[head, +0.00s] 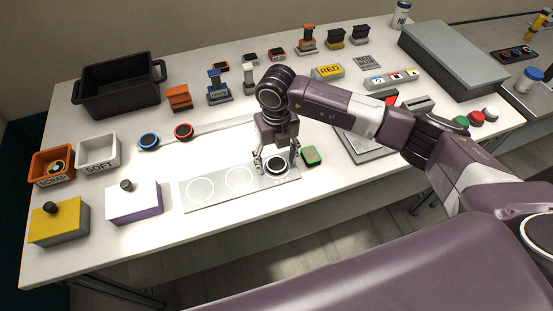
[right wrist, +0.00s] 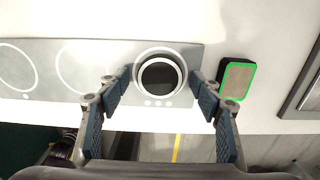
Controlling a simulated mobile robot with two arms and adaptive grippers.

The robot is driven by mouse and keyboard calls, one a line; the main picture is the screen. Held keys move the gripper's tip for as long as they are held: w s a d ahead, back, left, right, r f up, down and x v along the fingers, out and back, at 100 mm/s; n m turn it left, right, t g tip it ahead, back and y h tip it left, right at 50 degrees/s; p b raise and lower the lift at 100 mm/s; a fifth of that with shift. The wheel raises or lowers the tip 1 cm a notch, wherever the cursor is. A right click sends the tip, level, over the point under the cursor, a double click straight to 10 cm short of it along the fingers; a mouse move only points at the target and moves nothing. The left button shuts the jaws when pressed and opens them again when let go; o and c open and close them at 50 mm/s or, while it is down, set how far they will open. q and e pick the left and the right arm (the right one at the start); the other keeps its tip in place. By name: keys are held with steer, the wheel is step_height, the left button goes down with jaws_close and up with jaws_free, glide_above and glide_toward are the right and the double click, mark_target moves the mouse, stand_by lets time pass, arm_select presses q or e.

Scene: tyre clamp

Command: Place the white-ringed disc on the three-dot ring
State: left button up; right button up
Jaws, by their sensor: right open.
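The white-ringed disc (head: 277,165), black with a pale ring, sits at the right end of the grey plate (head: 219,186). In the right wrist view the disc (right wrist: 160,77) lies over the ring beside the three dots (right wrist: 158,103), and mostly covers that ring. Two other rings on the plate, the middle one (right wrist: 84,68) and the left one (right wrist: 16,68), are empty. My right gripper (right wrist: 160,79) is open, with one finger on each side of the disc; whether they touch it I cannot tell. My left gripper is not in view.
A green-edged block (head: 312,155) lies just right of the plate, close to my right finger. Blue-ringed (head: 149,140) and red-ringed (head: 183,131) discs lie behind left. A white box with a black knob (head: 133,204) stands left of the plate. The table's front edge is close.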

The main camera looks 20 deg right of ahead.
mark_target(276, 164)
step_height(276, 164, up, 12)
steer(key=b, duration=0.4)
steer(key=shift+r, duration=0.15)
